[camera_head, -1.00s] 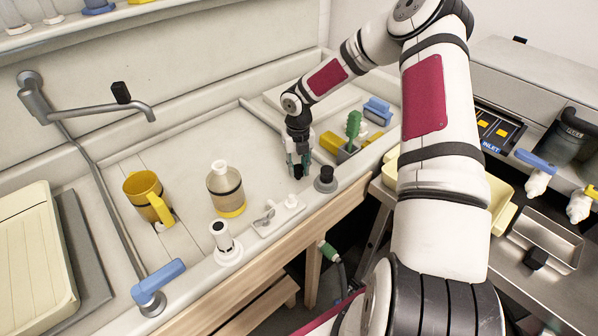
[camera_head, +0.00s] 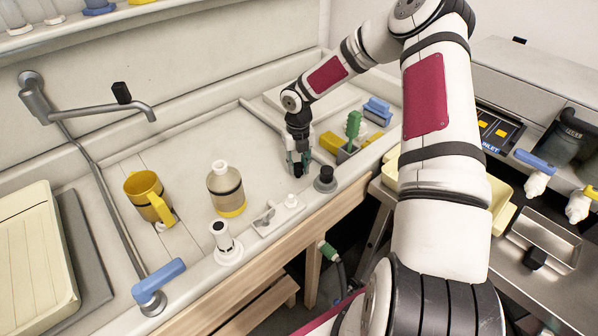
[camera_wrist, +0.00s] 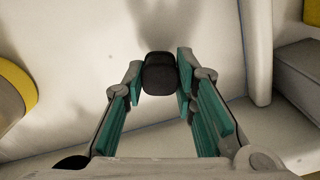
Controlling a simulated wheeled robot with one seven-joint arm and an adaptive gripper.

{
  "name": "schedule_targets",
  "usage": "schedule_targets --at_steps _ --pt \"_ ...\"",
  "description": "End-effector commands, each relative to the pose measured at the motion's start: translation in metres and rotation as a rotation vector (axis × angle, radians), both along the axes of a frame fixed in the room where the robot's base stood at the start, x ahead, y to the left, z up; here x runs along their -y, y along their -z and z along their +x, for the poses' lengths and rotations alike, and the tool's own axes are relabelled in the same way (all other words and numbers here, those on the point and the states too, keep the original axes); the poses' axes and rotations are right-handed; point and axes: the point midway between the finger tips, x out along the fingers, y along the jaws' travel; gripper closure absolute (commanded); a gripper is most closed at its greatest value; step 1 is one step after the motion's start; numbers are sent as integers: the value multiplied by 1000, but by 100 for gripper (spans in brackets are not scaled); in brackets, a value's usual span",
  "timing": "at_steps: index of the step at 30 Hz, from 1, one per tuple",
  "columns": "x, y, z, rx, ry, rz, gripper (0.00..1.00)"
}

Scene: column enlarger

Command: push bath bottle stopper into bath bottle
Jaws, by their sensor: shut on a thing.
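My gripper (camera_head: 298,160) points down over the pale sink-bench surface at the middle of the head view. It is shut on a small black stopper (camera_wrist: 160,75), which sits between the teal finger pads in the wrist view. The stopper's dark end (camera_head: 298,170) also shows below the fingers in the head view. The bath bottle (camera_head: 226,186) appears to be the clear upright bottle with a white neck and yellow base. It stands to the left of my gripper, clearly apart from it. Whether the bottle's mouth is open is too small to tell.
A yellow mug (camera_head: 144,188) stands left of the bottle. A white cylinder on a round base (camera_head: 224,242), a small white plate with fittings (camera_head: 272,220) and a dark round knob (camera_head: 325,180) line the front ledge. A caddy with a green brush (camera_head: 353,127) stands right of my gripper.

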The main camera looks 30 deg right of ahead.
Motion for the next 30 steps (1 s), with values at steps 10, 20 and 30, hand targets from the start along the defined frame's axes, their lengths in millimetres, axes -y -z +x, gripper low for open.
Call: schedule_targets --at_steps 10,20,30 --pt "0 -16 0 1 -1 -1 100" --pt "0 -30 0 1 0 0 100" --pt "0 -34 0 1 0 0 100"
